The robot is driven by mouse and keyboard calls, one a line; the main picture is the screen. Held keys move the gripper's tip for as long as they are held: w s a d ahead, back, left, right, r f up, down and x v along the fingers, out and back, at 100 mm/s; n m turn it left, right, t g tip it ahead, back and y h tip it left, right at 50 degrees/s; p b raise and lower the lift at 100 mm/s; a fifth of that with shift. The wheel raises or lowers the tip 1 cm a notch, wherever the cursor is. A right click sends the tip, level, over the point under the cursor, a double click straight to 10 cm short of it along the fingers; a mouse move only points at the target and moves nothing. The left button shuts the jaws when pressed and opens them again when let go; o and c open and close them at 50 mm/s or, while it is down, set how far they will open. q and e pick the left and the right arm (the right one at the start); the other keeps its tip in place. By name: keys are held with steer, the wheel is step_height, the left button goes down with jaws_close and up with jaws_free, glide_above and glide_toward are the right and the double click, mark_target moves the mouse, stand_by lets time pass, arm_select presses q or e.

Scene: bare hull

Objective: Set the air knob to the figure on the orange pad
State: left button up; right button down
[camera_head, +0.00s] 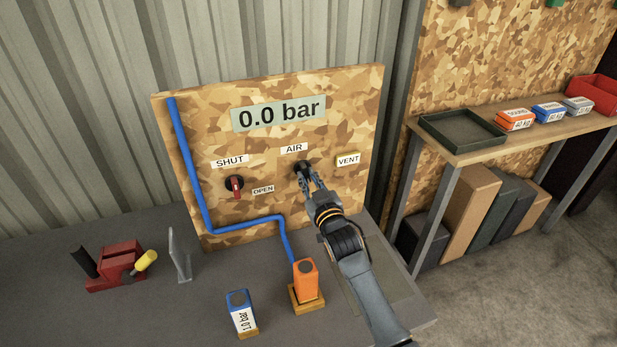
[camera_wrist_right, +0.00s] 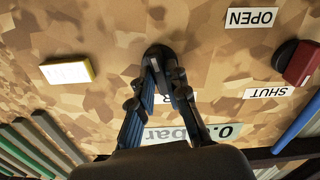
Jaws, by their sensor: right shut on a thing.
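The dark air knob (camera_head: 301,166) sits on the wooden panel (camera_head: 340,110) under the AIR label, and it also shows in the right wrist view (camera_wrist_right: 157,50). My right gripper (camera_head: 305,175) is shut on the air knob, with its fingers reaching in from below. The display (camera_head: 279,113) above reads 0.0 bar. The orange pad (camera_head: 306,272) stands upright on a small wooden base, at the end of the blue hose (camera_head: 188,165). No figure shows on its visible faces. My left gripper is not in view.
A red valve handle (camera_head: 237,187) points down between SHUT and OPEN labels. A yellow-edged VENT plate (camera_head: 348,160) is right of the knob. A red clamp-like tool (camera_head: 116,265) and a clear plate (camera_head: 180,254) stand left.

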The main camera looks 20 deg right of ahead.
steer(key=shift+m, duration=1.2)
steer(key=shift+f, duration=0.1)
steer(key=c, duration=1.3)
jaws_free()
steer(key=s, duration=1.2)
steer(key=shift+d, duration=0.2)
